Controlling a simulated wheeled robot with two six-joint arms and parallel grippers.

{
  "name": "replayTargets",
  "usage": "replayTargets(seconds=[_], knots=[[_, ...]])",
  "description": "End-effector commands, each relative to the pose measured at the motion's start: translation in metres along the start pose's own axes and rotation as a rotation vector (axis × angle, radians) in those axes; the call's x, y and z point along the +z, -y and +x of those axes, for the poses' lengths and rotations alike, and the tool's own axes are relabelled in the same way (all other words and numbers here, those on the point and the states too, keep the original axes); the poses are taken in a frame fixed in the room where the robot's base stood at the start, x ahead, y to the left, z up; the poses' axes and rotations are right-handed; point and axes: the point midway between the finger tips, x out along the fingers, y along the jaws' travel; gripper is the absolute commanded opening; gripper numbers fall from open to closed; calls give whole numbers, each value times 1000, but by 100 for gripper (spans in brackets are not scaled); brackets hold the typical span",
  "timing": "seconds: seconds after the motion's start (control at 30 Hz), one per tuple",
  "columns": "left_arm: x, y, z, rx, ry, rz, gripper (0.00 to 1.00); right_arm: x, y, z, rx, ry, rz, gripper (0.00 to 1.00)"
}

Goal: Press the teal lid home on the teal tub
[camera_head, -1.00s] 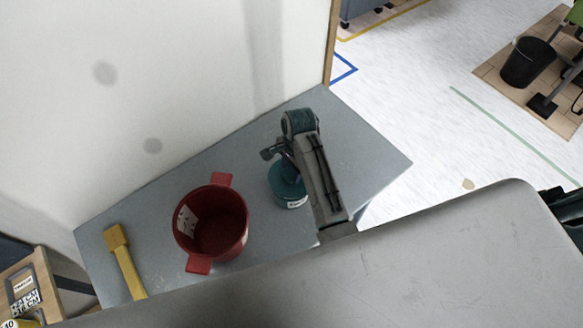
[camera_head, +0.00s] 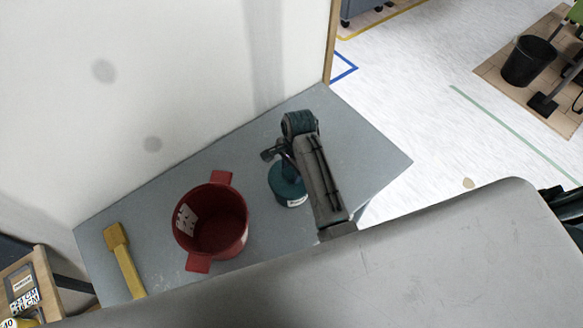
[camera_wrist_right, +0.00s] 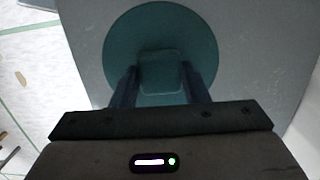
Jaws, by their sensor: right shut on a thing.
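The teal tub (camera_head: 292,200) stands on the grey table with a white label on its front side. The round teal lid (camera_wrist_right: 202,47) has a block-shaped handle (camera_wrist_right: 160,72) in its middle. My right gripper (camera_wrist_right: 160,88) is shut on that handle, one dark finger on each side. In the head view the right gripper (camera_head: 283,158) is over the tub, and the arm hides part of the lid and tub. The lid is at the tub's top, but I cannot tell whether it sits flush on the rim. My left gripper is not in view.
A red pot (camera_head: 212,222) with two side handles stands left of the tub. A yellow brush-like tool (camera_head: 124,262) lies at the grey table's (camera_head: 340,140) left end. A white wall (camera_head: 150,90) runs along the back. The table's right end is clear.

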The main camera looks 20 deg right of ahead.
Motion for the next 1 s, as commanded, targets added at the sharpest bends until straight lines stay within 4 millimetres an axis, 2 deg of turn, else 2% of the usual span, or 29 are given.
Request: replayTargets(seconds=[0.37, 0.4, 0.5, 0.83, 1.0], knots=[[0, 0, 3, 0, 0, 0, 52, -1, 0, 10, 1, 0, 0, 19], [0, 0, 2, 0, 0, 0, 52, -1, 0, 9, 0, 0, 0, 47], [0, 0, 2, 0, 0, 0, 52, -1, 0, 9, 0, 0, 0, 66], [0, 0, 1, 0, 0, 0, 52, -1, 2, 6, 0, 0, 0, 66], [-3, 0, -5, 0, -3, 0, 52, -2, 15, -18, -2, -1, -7, 66]])
